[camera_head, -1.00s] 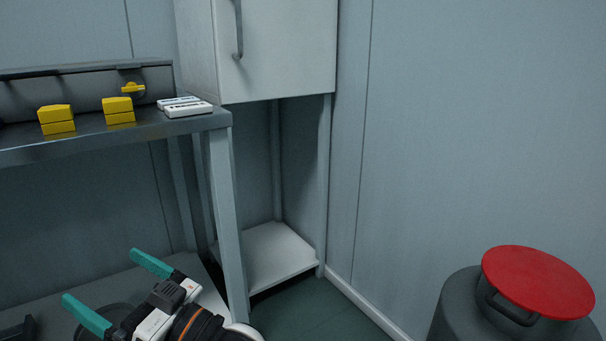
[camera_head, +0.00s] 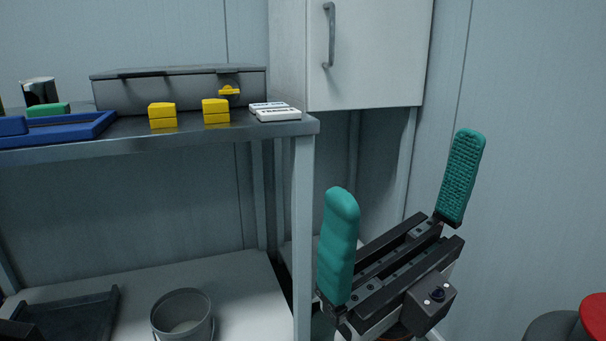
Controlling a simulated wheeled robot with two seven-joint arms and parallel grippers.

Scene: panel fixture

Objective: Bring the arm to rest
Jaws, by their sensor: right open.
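My right gripper (camera_head: 400,217) is in the lower right of the head view, with its two teal fingers pointing up. The fingers are wide apart with nothing between them. It stands in front of the open space under the white wall cabinet (camera_head: 375,55), to the right of the table's front leg, and it looks clear of the table. My left gripper does not show.
The metal table (camera_head: 215,138) carries yellow blocks (camera_head: 162,115), white labelled boxes (camera_head: 276,112), a grey case (camera_head: 180,90) and a blue tray (camera_head: 75,130). A bucket (camera_head: 182,312) stands on the lower shelf. A red-lidded drum (camera_head: 594,318) is at the right edge.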

